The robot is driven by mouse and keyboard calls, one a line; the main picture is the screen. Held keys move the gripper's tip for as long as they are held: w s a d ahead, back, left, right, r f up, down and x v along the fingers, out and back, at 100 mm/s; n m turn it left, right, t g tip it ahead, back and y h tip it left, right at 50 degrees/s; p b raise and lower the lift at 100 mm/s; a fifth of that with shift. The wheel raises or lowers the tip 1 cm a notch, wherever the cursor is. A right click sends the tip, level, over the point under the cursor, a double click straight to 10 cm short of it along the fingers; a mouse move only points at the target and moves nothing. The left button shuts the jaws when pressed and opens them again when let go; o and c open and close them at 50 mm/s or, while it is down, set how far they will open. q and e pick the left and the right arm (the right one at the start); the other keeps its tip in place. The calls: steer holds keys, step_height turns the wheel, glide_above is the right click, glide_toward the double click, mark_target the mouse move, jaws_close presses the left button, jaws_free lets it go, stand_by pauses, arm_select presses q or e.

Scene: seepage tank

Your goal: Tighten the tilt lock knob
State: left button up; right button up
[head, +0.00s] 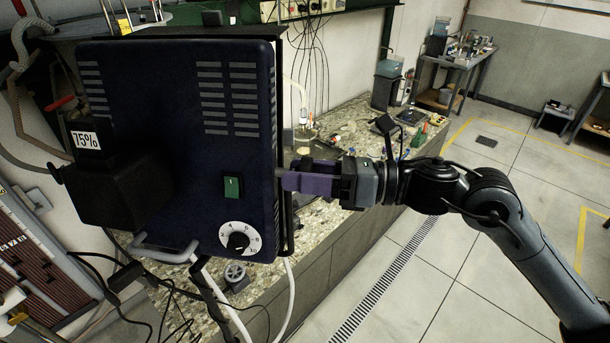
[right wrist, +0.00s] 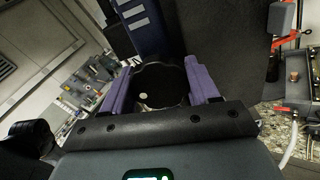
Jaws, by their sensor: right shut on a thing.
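The tilt lock knob (right wrist: 160,88) shows in the right wrist view as a dark, round, lobed knob with a small pale spot. My right gripper (right wrist: 162,72) has its two purple fingers on either side of the knob and is shut on it. In the head view the right gripper (head: 288,180) reaches in from the right to the right edge of a dark blue vented housing (head: 180,115); the knob is hidden there by the fingers. My left gripper is in neither view.
The housing's front carries a green switch (head: 233,187), a white dial (head: 240,241) and a black block with a 75% label (head: 86,139). A speckled bench top (head: 345,125) lies behind and below. Cables hang around the housing. Open tiled floor (head: 480,230) is on the right.

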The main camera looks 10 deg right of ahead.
steer(key=shift+r, duration=0.15)
steer(key=o, duration=1)
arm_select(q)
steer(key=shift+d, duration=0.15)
arm_select(e)
steer(key=shift+o, duration=0.2)
steer(key=shift+d, duration=0.1)
arm_select(q)
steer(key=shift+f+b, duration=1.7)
steer(key=shift+b, duration=0.05)
arm_select(e)
steer(key=v, duration=1)
steer(key=shift+s+d, duration=0.2)
steer(key=shift+d, duration=0.1)
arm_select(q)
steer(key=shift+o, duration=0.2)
